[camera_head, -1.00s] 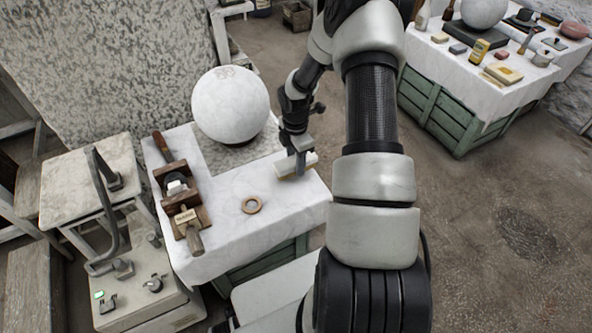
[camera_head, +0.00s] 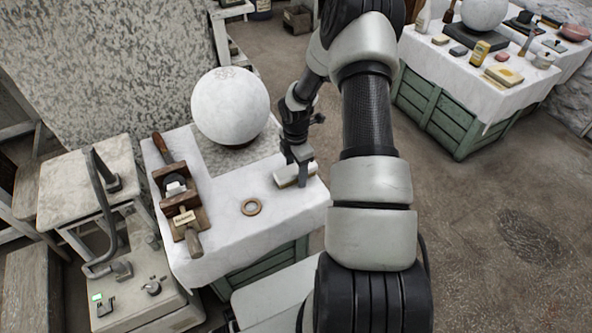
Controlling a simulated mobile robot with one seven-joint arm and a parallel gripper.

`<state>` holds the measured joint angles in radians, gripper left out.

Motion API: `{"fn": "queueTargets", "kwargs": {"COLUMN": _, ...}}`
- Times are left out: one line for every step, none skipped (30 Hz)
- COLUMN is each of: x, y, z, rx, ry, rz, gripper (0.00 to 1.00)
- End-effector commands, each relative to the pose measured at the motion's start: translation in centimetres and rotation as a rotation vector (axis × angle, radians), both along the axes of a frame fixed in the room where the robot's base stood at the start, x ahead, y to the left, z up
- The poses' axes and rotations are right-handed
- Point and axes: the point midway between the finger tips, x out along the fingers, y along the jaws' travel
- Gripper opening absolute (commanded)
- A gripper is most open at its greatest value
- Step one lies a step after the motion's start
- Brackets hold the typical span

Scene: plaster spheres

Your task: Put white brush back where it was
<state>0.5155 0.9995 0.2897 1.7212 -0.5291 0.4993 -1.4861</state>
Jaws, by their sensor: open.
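A white brush (camera_head: 287,179), a pale block with a tan lower edge, lies on the white-covered table (camera_head: 232,232) near its right side. My gripper (camera_head: 299,180) is directly at the brush, with its fingers pointing down around or beside it; I cannot tell if they touch it. The gripper is open. Part of the brush is hidden behind the fingers.
A large white sphere (camera_head: 230,106) stands at the table's back. The cloth front is clear. Another laden table (camera_head: 440,62) stands right.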

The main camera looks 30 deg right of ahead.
Motion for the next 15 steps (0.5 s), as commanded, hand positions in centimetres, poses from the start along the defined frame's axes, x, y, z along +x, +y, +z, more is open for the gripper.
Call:
{"fn": "queueTargets", "kwargs": {"x": 0.0, "y": 0.0, "z": 0.3, "rx": 0.0, "ry": 0.0, "rz": 0.0, "gripper": 0.58}}
{"fn": "queueTargets", "kwargs": {"x": 0.0, "y": 0.0, "z": 0.5, "rx": 0.0, "ry": -0.001, "rz": 0.0, "gripper": 0.58}}
{"fn": "queueTargets", "kwargs": {"x": 0.1, "y": 0.0, "z": 0.9, "rx": -0.001, "ry": -0.001, "rz": 0.0, "gripper": 0.58}}
{"fn": "queueTargets", "kwargs": {"x": 0.1, "y": 0.0, "z": 1.3, "rx": -0.001, "ry": -0.002, "rz": -0.001, "gripper": 0.58}}
{"fn": "queueTargets", "kwargs": {"x": 0.1, "y": 0.0, "z": 1.7, "rx": -0.001, "ry": -0.002, "rz": -0.001, "gripper": 0.58}}
{"fn": "queueTargets", "kwargs": {"x": 0.1, "y": 0.0, "z": 2.5, "rx": -0.001, "ry": -0.002, "rz": -0.001, "gripper": 0.58}}
{"fn": "queueTargets", "kwargs": {"x": 0.1, "y": 0.0, "z": 3.1, "rx": -0.001, "ry": -0.003, "rz": -0.001, "gripper": 0.58}}
{"fn": "queueTargets", "kwargs": {"x": 0.1, "y": 0.0, "z": 3.8, "rx": -0.001, "ry": -0.004, "rz": -0.001, "gripper": 0.58}}
{"fn": "queueTargets", "kwargs": {"x": 0.1, "y": -0.1, "z": 4.6, "rx": -0.001, "ry": -0.003, "rz": -0.002, "gripper": 0.58}}
{"fn": "queueTargets", "kwargs": {"x": 0.1, "y": -0.1, "z": 5.4, "rx": -0.001, "ry": -0.003, "rz": -0.002, "gripper": 0.58}}
{"fn": "queueTargets", "kwargs": {"x": 0.1, "y": -0.1, "z": 6.0, "rx": -0.002, "ry": -0.003, "rz": -0.002, "gripper": 0.58}}
{"fn": "queueTargets", "kwargs": {"x": 0.1, "y": -0.1, "z": 6.9, "rx": -0.001, "ry": -0.004, "rz": -0.001, "gripper": 0.58}}
{"fn": "queueTargets", "kwargs": {"x": 0.1, "y": -0.1, "z": 7.6, "rx": -0.002, "ry": -0.003, "rz": -0.001, "gripper": 0.58}}
{"fn": "queueTargets", "kwargs": {"x": 0.1, "y": 0.0, "z": 8.2, "rx": -0.001, "ry": -0.003, "rz": 0.0, "gripper": 0.58}}
{"fn": "queueTargets", "kwargs": {"x": 0.1, "y": -0.1, "z": 8.9, "rx": -0.001, "ry": -0.003, "rz": -0.001, "gripper": 0.58}}
